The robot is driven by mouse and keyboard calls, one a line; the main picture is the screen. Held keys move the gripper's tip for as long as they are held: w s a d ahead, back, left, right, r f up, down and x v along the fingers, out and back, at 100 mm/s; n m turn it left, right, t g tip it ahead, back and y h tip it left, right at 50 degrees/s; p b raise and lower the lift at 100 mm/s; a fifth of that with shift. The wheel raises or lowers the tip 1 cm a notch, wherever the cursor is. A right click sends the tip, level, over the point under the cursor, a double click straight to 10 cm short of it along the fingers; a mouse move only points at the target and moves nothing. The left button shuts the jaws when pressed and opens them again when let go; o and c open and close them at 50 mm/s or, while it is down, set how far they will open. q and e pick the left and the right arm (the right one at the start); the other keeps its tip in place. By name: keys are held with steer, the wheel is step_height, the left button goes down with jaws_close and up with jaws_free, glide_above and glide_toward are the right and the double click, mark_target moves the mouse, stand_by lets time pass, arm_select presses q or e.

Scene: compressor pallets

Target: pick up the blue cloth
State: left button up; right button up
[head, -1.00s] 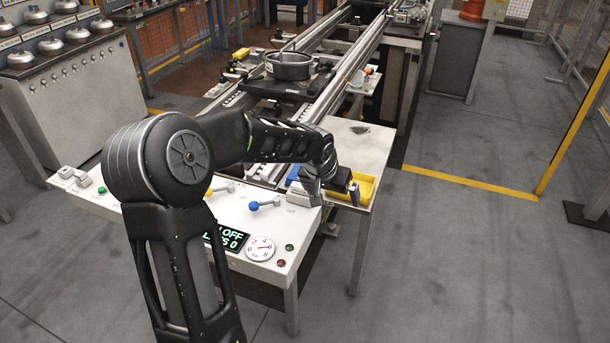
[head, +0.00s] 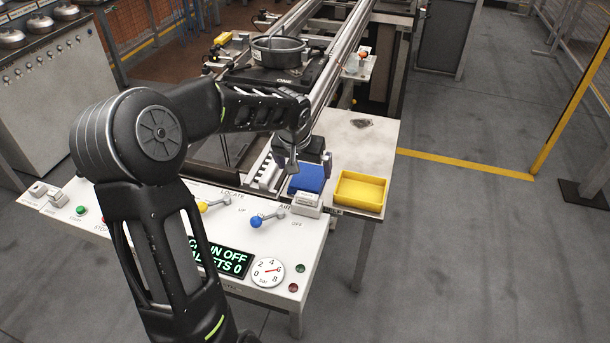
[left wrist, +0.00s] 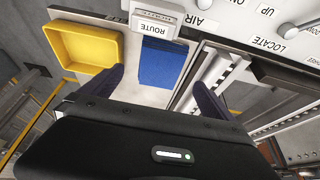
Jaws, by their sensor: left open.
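In the left wrist view the cloth (left wrist: 162,62) is a flat blue rectangle beside the box labelled ROUTE. My left gripper (head: 308,163) is above the cloth's far part in the head view. In the left wrist view its two dark fingers (left wrist: 160,82) are spread apart, with the cloth ahead between their tips and nothing held. I cannot tell the exact height above the cloth. My right gripper is not in view.
The yellow tray (head: 359,191) stands empty just right of the cloth. The ROUTE box (left wrist: 157,18) sits close to the cloth. The control panel (head: 240,221) has levers, including a blue-knobbed one (head: 257,220). Rails (head: 340,60) run away behind.

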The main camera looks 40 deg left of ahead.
mark_target(308, 179)
arm_select(q)
steer(key=shift+x, duration=1.35)
steer(key=shift+p+x, duration=0.45)
steer(key=shift+x, duration=2.15)
steer(key=shift+a, duration=0.1)
steer(key=shift+c, duration=0.6)
steer(key=c, duration=1.2)
steer(key=shift+r, duration=0.1)
